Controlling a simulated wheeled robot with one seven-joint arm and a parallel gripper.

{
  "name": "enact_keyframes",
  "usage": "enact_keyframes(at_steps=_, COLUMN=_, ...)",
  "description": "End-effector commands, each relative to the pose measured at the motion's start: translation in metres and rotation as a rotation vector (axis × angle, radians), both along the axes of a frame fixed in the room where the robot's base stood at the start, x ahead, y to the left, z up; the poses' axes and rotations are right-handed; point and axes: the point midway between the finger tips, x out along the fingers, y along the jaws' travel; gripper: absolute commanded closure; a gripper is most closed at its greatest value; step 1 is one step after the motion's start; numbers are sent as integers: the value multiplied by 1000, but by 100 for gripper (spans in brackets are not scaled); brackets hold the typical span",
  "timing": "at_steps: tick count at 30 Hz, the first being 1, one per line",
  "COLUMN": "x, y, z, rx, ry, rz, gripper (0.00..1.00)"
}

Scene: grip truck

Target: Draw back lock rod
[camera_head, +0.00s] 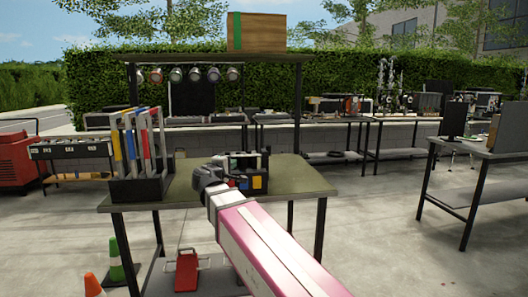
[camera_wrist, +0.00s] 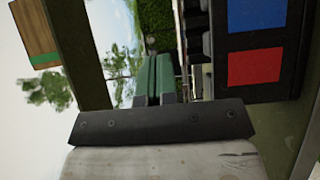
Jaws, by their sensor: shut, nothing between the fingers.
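My gripper (camera_head: 222,168) is over the workbench (camera_head: 300,178), close to a dark box (camera_head: 258,170) with coloured squares. In the wrist view the gripper's two greenish fingers (camera_wrist: 159,60) lie side by side, shut and empty. The same dark box, with a blue and a red panel, shows at the right of that view (camera_wrist: 268,45). A thin upright metallic strip (camera_wrist: 184,50) lies between the fingers and the box, beside dark knob-like parts (camera_wrist: 200,42). I cannot tell whether that strip is the lock rod. In the head view my gripper partly hides the box's left side.
A rack (camera_head: 140,165) with red, yellow and blue upright pieces stands on the bench's left. A shelf (camera_head: 200,57) above carries a wooden box (camera_head: 256,31). A red case (camera_head: 187,270) and cones (camera_head: 115,262) are below. The bench's right part is clear.

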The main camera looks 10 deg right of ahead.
Motion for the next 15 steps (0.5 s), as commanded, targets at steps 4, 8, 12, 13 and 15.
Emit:
enact_keyframes(at_steps=4, x=0, y=0, z=0, rx=1, ry=0, rz=-1, gripper=100)
enact_keyframes(at_steps=8, x=5, y=-3, z=0, rx=1, ry=0, rz=-1, gripper=100)
enact_keyframes(at_steps=12, x=19, y=-12, z=0, rx=2, ry=1, rz=-3, gripper=100)
enact_keyframes(at_steps=13, x=23, y=-15, z=0, rx=2, ry=1, rz=-3, gripper=100)
enact_keyframes(at_steps=15, x=34, y=-21, z=0, rx=2, ry=1, rz=-3, gripper=100)
